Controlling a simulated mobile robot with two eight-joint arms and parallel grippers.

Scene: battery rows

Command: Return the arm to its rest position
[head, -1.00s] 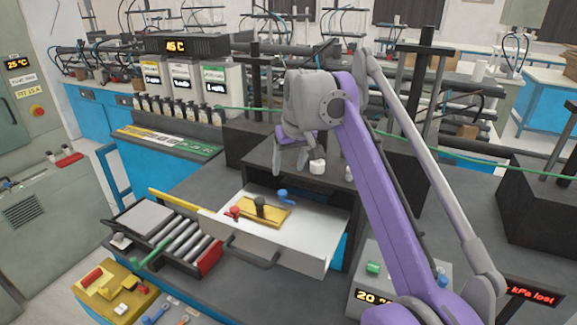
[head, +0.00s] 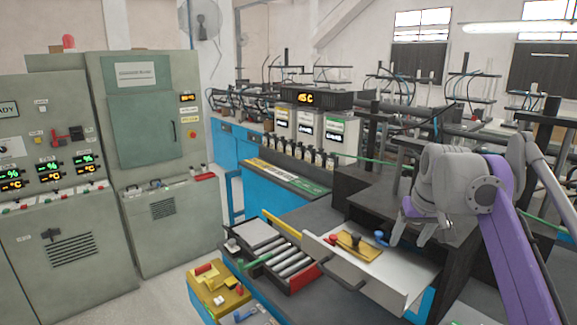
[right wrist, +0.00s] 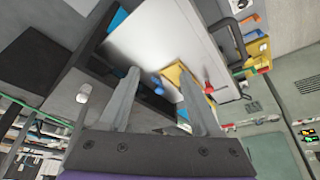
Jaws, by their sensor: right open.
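My right arm comes in from the right in the head view, with a purple link and grey wrist. Its gripper (head: 411,236) is open, with nothing between the fingers, and shows above the right part of an open white drawer (head: 402,282). In the right wrist view the two grey fingers (right wrist: 160,78) stand apart, with the drawer (right wrist: 160,40) beyond them. A yellow tray (head: 370,252) lies in the drawer with a red knob, a dark knob and a blue piece near it. My left gripper is not in view.
A rack of metal rollers (head: 292,262) stands left of the drawer, near a yellow block (head: 212,285). Grey-green cabinets (head: 160,150) fill the left side. A dark bench housing (head: 362,160) stands behind the arm. Floor shows between cabinets and bench.

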